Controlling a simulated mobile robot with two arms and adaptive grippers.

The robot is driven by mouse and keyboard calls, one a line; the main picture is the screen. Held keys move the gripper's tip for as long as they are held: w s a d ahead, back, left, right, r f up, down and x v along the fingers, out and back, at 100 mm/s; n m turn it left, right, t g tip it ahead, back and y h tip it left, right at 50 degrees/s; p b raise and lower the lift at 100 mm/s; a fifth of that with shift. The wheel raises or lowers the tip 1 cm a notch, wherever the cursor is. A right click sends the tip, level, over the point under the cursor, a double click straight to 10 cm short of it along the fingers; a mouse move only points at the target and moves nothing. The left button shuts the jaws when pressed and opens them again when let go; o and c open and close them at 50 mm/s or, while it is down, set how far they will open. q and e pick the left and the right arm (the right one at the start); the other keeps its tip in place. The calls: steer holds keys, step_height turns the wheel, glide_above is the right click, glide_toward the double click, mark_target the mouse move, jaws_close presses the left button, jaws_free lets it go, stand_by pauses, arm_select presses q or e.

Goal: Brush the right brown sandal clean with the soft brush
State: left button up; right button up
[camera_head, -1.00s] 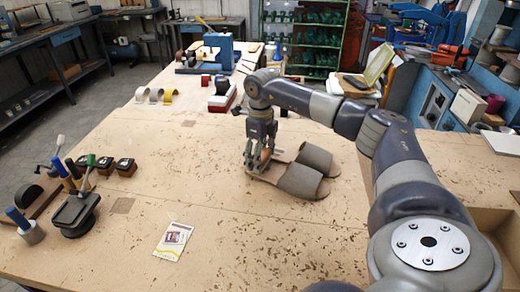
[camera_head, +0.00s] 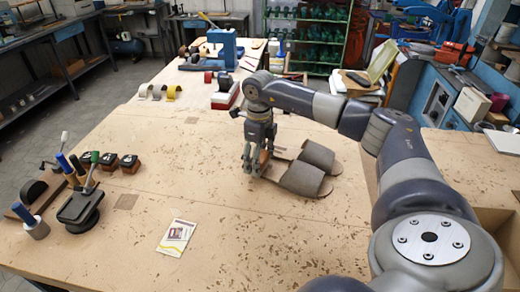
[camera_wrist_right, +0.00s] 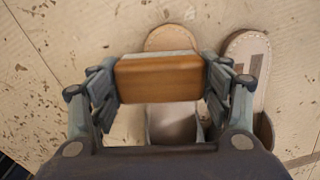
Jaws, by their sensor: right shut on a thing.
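Two brown sandals lie side by side on the workbench. The nearer sandal (camera_head: 303,179) has its open footbed end under my right gripper (camera_head: 255,163). The farther sandal (camera_head: 321,157) lies just behind it and also shows at right in the right wrist view (camera_wrist_right: 247,52). My right gripper is shut on the soft brush, a wooden block (camera_wrist_right: 158,78) with a pale edge on its far side. The brush hides part of the nearer sandal's footbed (camera_wrist_right: 170,39) in the wrist view. I cannot tell whether the bristles touch it. My left gripper is not in view.
Dark specks litter the workbench (camera_head: 220,225). A leaflet (camera_head: 176,237) lies at the front. A tool holder (camera_head: 80,208), small dark blocks (camera_head: 130,162) and a blue-handled tool (camera_head: 30,220) stand at left. A red-and-white box (camera_head: 225,95) stands behind the arm.

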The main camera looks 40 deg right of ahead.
step_height(320, 180, up, 8)
steer(key=p, duration=0.6)
steer(key=shift+r, duration=0.1)
stand_by(0.3)
